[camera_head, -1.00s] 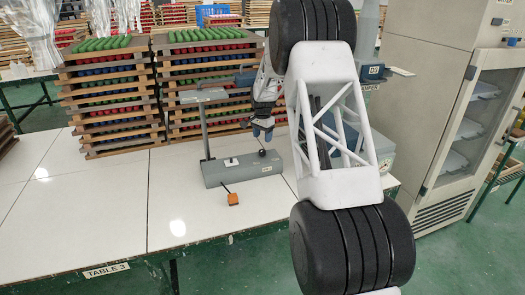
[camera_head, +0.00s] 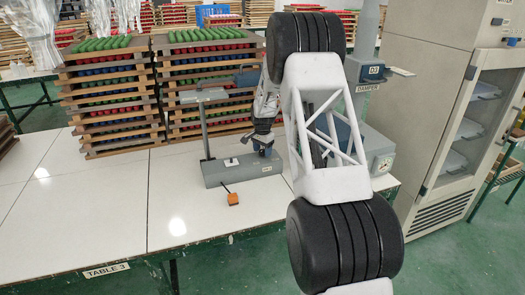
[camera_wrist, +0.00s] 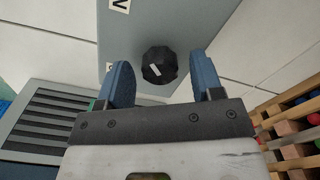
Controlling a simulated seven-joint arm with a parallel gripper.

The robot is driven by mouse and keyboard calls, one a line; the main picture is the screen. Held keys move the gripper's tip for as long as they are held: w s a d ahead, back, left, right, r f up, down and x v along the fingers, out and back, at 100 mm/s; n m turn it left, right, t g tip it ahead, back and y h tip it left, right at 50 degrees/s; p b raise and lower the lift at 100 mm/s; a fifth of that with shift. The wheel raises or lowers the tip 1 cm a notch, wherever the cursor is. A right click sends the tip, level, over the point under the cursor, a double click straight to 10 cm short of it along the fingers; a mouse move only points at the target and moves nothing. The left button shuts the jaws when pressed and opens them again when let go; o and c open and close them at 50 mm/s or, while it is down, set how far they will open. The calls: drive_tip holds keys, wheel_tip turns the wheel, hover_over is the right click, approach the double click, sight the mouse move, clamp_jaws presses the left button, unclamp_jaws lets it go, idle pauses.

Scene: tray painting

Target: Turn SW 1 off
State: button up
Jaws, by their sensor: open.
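A black faceted knob (camera_wrist: 159,65) with a white pointer mark sits on a grey box, which shows in the wrist view (camera_wrist: 185,25) and in the head view (camera_head: 228,174). The pointer mark is tilted in the picture. My gripper (camera_wrist: 165,80) is open, with its blue fingers on either side of the knob in the wrist view and apart from it. In the head view my gripper (camera_head: 263,148) is over the right part of the box and hides the knob. A white label (camera_wrist: 121,5) on the box is cut off, so I cannot read which switch this is.
A post (camera_head: 205,135) rises from the box's left end. Stacked wooden trays (camera_head: 112,110) stand behind. The white table (camera_head: 100,200) is clear to the left.

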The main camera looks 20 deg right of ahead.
drive_tip(key=shift+c, duration=0.2)
drive_tip(key=c, duration=0.9)
drive_tip(key=shift+n, duration=0.4)
drive_tip(key=n, duration=1.7)
